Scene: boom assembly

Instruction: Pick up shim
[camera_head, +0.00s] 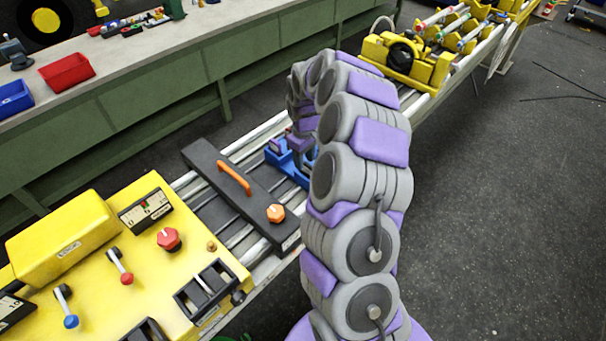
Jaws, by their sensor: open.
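My purple and grey arm arches across the middle of the view, and its end comes down over a blue fixture (283,160) on the rail bench. My gripper (301,146) shows only in part there, small and partly behind my arm. It is open, just above or at the fixture. I cannot make out a shim for certain. A small purple-grey piece (275,145) shows at the fixture's left side, but I cannot tell what it is. My arm hides the fixture's right side.
A black plate with an orange handle (234,177) and orange knob (276,213) lies across the rails. A yellow control panel (130,250) with levers stands front left. A yellow machine (405,58) sits farther along. A green workbench holds red (66,74) and blue (14,98) bins. The right floor is mostly clear.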

